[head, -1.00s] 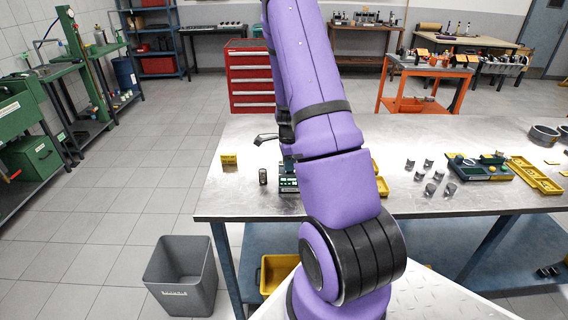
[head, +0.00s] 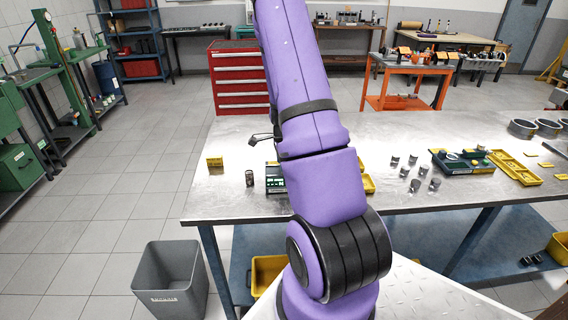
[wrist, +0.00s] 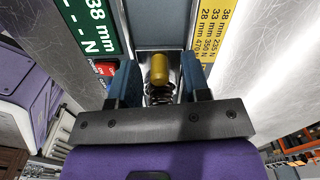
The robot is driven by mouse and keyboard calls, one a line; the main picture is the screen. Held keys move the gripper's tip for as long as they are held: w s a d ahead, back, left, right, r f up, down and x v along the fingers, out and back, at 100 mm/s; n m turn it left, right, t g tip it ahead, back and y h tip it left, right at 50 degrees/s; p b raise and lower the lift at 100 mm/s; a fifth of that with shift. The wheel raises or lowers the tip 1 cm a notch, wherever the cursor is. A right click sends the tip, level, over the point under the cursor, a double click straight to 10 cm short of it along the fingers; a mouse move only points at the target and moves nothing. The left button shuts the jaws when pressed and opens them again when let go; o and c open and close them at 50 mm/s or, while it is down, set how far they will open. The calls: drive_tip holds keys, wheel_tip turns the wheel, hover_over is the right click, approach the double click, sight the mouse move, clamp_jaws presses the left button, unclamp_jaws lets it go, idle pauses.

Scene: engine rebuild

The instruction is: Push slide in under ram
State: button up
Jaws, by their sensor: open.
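The spring tester (head: 276,178), with a green front panel, stands on the metal bench, partly hidden behind my arm. A black lever (head: 262,139) sticks out to its left. In the wrist view, my gripper (wrist: 160,76) is open, with its two blue fingers apart. A yellow cylinder (wrist: 159,68) shows between the fingers, with a coil spring (wrist: 160,93) just below it in the picture. I see no finger clearly touching either. A grey-blue part of the tester (wrist: 158,30) lies beyond. I cannot tell slide from ram here. The head view hides my gripper.
A green 38 mm readout (wrist: 90,22) and a yellow force card (wrist: 216,30) flank the fingers. On the bench (head: 330,130) are a small dark cylinder (head: 250,178), a yellow block (head: 215,162), several grey cups (head: 417,185) and yellow trays. A grey bin (head: 170,282) stands on the floor.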

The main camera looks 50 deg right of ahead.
wheel_tip(320, 180, up, 10)
drive_tip(key=shift+r, duration=0.25)
idle(0.3)
